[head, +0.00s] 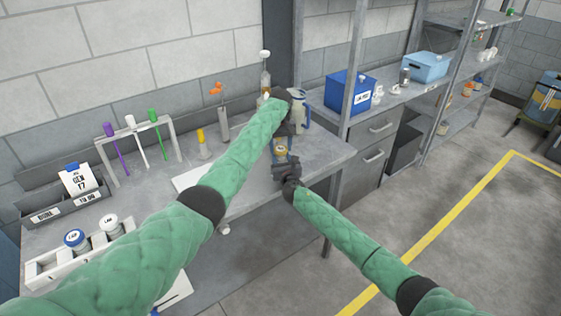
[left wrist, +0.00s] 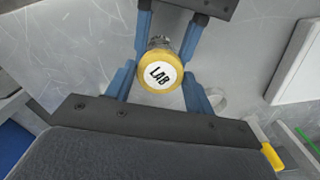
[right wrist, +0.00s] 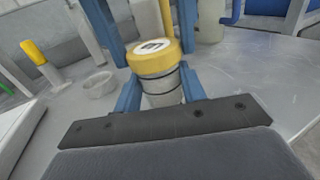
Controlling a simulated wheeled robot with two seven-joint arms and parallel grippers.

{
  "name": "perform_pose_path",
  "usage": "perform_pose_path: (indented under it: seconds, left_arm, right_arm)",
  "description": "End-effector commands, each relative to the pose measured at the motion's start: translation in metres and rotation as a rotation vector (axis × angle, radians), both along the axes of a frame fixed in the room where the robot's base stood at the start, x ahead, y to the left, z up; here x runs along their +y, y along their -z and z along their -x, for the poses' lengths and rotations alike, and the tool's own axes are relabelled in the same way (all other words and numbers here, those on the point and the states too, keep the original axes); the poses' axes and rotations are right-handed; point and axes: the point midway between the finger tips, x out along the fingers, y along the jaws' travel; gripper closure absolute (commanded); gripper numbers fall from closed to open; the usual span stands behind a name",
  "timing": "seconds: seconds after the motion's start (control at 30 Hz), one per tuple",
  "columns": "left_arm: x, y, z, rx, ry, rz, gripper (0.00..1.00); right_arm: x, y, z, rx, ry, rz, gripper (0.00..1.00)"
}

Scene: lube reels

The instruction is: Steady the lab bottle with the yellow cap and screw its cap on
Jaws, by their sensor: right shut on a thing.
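The lab bottle (right wrist: 162,97) stands upright on the grey table, clear with dark rings. My right gripper (right wrist: 160,88) is shut on the bottle's body below the cap. My left gripper (left wrist: 158,76) is above, its blue fingers on either side of the cap with small gaps showing, so it looks open. How far the cap is threaded cannot be seen.
A clear ring-shaped dish (right wrist: 99,85) and a yellow-topped tube (right wrist: 43,60) stand nearby. A white jug (head: 300,108) is close behind. A rack (head: 135,128) with coloured tubes and a white tray (head: 42,270) with other LAB bottles stand at the left.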

Motion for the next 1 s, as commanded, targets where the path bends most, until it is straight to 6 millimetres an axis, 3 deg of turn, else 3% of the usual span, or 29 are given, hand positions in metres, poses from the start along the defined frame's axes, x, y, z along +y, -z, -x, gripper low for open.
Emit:
perform_pose_path:
  seconds: [0.27,0.6,0.77,0.8,0.9,1.0]
  left_arm:
    - [0.0,-0.0001,0.0,0.0,0.042,0.0,0.75]
    - [0.0003,0.0002,-0.0001,0.0,0.459,-0.001,0.75]
    - [0.0002,0.0002,-0.0001,0.0,0.468,-0.001,0.75]
    - [0.0002,0.0002,-0.0001,0.0,0.468,-0.001,0.42]
    - [0.0002,0.0002,-0.0001,0.0,0.467,0.0,0.26]
    - [0.0002,0.0002,-0.0001,0.0,0.466,0.0,0.26]
  right_arm:
    - [0.0001,0.0002,0.0001,0.0,0.0,0.0,1.0]
    - [0.0001,0.0002,0.0001,0.0,0.0,0.0,1.0]
    - [0.0001,0.0002,0.0001,0.0,0.0,0.0,1.0]
    - [0.0001,0.0002,0.0001,0.0,0.0,0.0,1.0]
    - [0.0,0.0002,0.0001,0.0,0.0,0.0,1.0]
    - [0.0,0.0002,0.0001,0.0,0.0,0.0,1.0]
